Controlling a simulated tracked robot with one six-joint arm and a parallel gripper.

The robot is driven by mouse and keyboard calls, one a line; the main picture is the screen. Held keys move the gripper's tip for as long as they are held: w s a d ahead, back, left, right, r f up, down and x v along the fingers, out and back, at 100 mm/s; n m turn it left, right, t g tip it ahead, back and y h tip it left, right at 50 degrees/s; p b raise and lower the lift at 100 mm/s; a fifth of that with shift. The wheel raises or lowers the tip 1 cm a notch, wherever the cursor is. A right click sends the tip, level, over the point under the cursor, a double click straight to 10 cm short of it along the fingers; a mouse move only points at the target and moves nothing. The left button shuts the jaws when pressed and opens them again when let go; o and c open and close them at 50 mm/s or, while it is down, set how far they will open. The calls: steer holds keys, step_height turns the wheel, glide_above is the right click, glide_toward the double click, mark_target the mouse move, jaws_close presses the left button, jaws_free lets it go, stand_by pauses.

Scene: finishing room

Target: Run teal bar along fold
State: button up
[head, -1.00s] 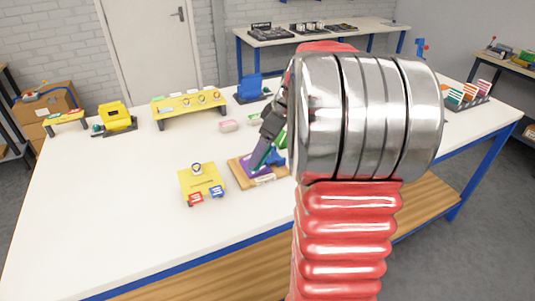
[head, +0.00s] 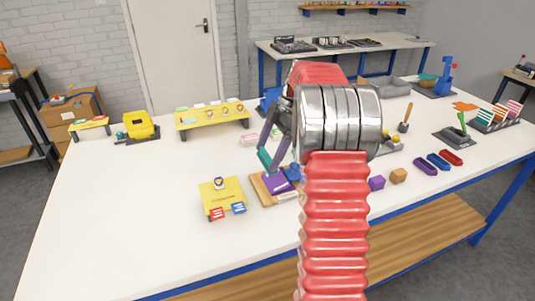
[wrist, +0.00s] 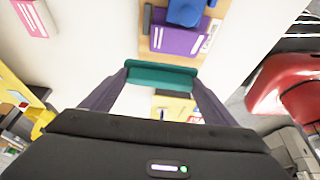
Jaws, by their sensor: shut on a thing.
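My gripper (wrist: 160,78) is shut on the teal bar (wrist: 162,74), which spans between its two dark fingers in the wrist view. In the head view the teal bar (head: 264,160) hangs above and a little left of a purple folded piece (head: 276,184). The purple piece lies on a wooden board (head: 262,194), and it also shows in the wrist view (wrist: 176,40), apart from the bar in the picture. A blue block (wrist: 186,12) sits on or against the purple piece. My arm hides part of the board's right side, and the fold line is unclear.
A yellow stand (head: 222,194) with red and blue tags stands just left of the board. A long yellow rack (head: 212,115), a pink block (head: 249,139) and a yellow device (head: 141,124) are behind. Purple and orange cubes (head: 398,176) lie right. The white table's left front is clear.

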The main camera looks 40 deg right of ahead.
stand_by(0.3)
steer(key=shift+f, duration=2.45)
steer(key=shift+f, duration=1)
steer(key=shift+s, duration=0.15)
steer(key=shift+s, duration=0.4)
steer(key=shift+s+a, duration=0.1)
steer(key=shift+s, duration=0.1)
steer(key=shift+s+a, duration=0.1)
steer(key=shift+s, duration=0.2)
steer(key=shift+s, duration=0.1)
steer(key=shift+s+a, duration=0.1)
steer(key=shift+s, duration=0.3)
